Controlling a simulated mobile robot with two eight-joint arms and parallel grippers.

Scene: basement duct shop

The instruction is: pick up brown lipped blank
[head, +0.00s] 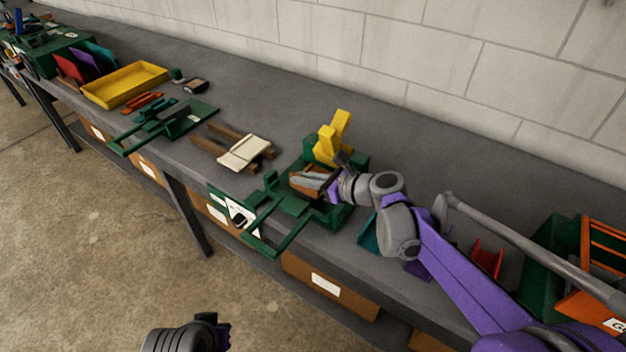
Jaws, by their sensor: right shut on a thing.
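The brown lipped blank (309,178) is at the green machine (292,201) near the middle of the bench. My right gripper (328,187) reaches in from the right and is shut on the blank's right end. The gripper partly hides the blank and the green base behind it. I cannot tell whether the blank touches the machine. My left gripper (218,332) is low at the bottom edge, away from the bench; its fingers are too cut off and dark to read.
Left along the grey bench are a cream pad on brown wood (245,153), a green tool (180,122) and a yellow tray (124,84). A red piece (487,259) and a green bin (543,262) are at right. The back strip is clear.

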